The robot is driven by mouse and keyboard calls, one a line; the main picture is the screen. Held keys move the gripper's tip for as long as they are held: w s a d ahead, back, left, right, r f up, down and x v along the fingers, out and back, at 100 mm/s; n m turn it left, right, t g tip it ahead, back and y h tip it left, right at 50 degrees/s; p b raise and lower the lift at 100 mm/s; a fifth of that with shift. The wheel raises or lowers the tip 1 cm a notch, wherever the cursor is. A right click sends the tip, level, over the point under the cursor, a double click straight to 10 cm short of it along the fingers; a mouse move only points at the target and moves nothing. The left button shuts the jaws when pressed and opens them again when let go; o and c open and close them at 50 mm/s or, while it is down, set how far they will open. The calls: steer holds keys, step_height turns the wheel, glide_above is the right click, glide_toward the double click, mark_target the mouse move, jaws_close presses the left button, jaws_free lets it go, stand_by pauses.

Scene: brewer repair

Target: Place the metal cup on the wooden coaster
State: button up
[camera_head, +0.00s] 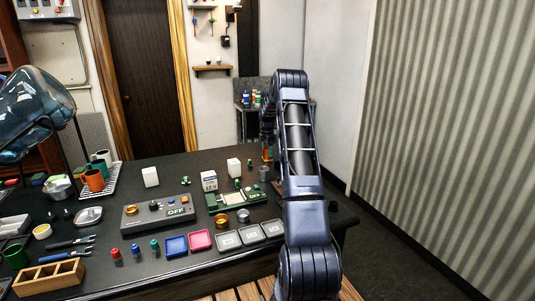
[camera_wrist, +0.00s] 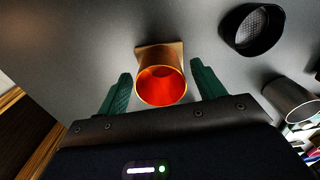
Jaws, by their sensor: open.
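A shiny copper-orange metal cup (camera_wrist: 160,84) shows in the wrist view with its open mouth toward the camera. It is between the two green fingers of my gripper (camera_wrist: 160,90), which are open with a gap on each side of it. The wooden coaster (camera_wrist: 176,48), a tan square, shows partly behind the cup; the cup appears to stand on it, though its base is hidden. In the head view a small orange part of the cup (camera_head: 267,153) shows beside my arm. My gripper is mostly hidden there behind my arm.
A silver cylinder (camera_wrist: 291,100) and a black round holder (camera_wrist: 252,29) are near the right finger in the wrist view. The dark table (camera_head: 130,215) also holds a grey OFF panel (camera_head: 158,213), a green device (camera_head: 236,199), coloured trays and a mug rack. Bare tabletop lies left of the cup.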

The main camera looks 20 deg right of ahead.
step_height(320, 180, up, 10)
steer(key=s+a+r+m+t, duration=0.1)
steer(key=s+a+r+m, duration=0.2)
steer(key=s+a+r, duration=0.35)
steer(key=s+a+r+m, duration=0.35)
steer(key=s+r, duration=0.35)
steer(key=s, duration=0.4)
steer(key=s+a+r+m+t, duration=0.1)
steer(key=s+a+r+m, duration=0.1)
steer(key=s+a+r, duration=0.6)
steer(key=s+a+f+m+t, duration=0.1)
steer(key=s+f+m, duration=0.1)
steer(key=s, duration=0.9)
steer(key=s+a+f+m, duration=0.2)
steer(key=s+f+m, duration=0.1)
steer(key=s, duration=0.8)
steer(key=s+a+f+m+t, duration=0.1)
steer(key=s+m, duration=0.3)
steer(key=s, duration=0.7)
steer(key=shift+s+a+f+t, duration=0.3)
steer(key=shift+a+f, duration=0.3)
steer(key=shift+f, duration=0.1)
steer(key=shift+m, duration=0.25)
